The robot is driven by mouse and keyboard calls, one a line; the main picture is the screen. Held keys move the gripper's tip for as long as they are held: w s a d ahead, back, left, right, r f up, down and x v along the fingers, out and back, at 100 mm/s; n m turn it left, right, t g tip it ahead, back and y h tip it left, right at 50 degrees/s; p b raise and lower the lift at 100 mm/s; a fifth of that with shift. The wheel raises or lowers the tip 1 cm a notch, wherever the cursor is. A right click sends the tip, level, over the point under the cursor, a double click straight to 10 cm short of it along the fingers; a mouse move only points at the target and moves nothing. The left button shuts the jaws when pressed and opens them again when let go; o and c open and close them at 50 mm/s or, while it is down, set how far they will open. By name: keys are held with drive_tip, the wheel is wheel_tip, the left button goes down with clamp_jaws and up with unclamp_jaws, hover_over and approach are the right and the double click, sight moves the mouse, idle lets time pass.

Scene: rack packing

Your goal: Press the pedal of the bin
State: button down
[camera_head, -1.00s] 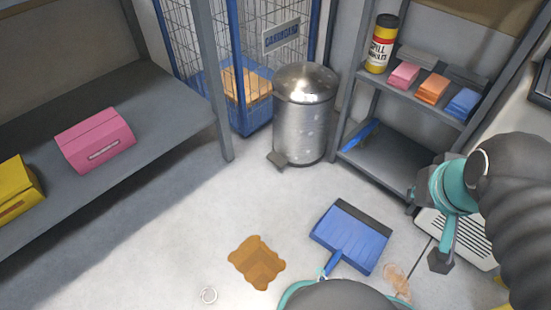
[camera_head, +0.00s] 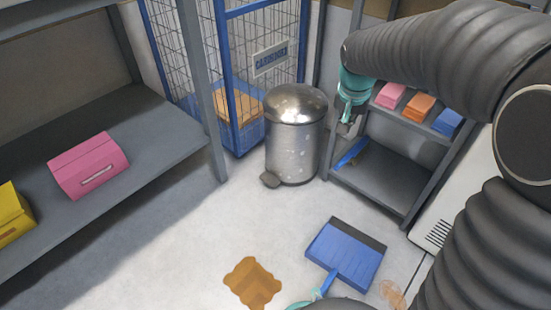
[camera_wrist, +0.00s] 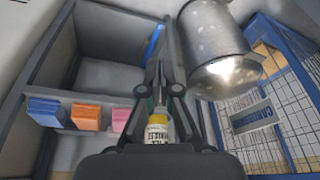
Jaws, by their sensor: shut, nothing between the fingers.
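The bin (camera_head: 295,145) is a silver metal cylinder with a domed lid, shut and upright on the floor. Its dark pedal (camera_head: 270,180) sticks out at the front left of its base. In the wrist view the bin (camera_wrist: 212,40) shows at the upper right with its lid toward the bottom; I cannot make out the pedal there. My gripper (camera_head: 345,125) is to the right of the bin in the head view, near the shelf's left post, apart from the pedal. In the wrist view my gripper (camera_wrist: 162,75) is shut and empty.
A blue wire cage (camera_head: 235,75) stands behind the bin. A shelf with colored stacks (camera_head: 420,105) is at its right. A blue dustpan (camera_head: 345,252) and a brown spill (camera_head: 252,283) lie on the floor. A grey bench (camera_head: 150,130) with boxes is at left. Floor before the pedal is clear.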

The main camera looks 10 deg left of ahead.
drive_tip(key=w+a+f, duration=0.6)
drive_tip(key=w+f, duration=0.1)
drive_tip(key=m+g+h+p, duration=0.1)
drive_tip(key=m+p, duration=0.1)
drive_tip(key=m, duration=0.2)
approach(269, 179)
drive_tip(key=shift+a+r, duration=0.1)
drive_tip(key=shift+b, duration=0.3)
drive_tip(key=shift+b+x, duration=1.1)
drive_tip(key=shift+x, duration=2.4)
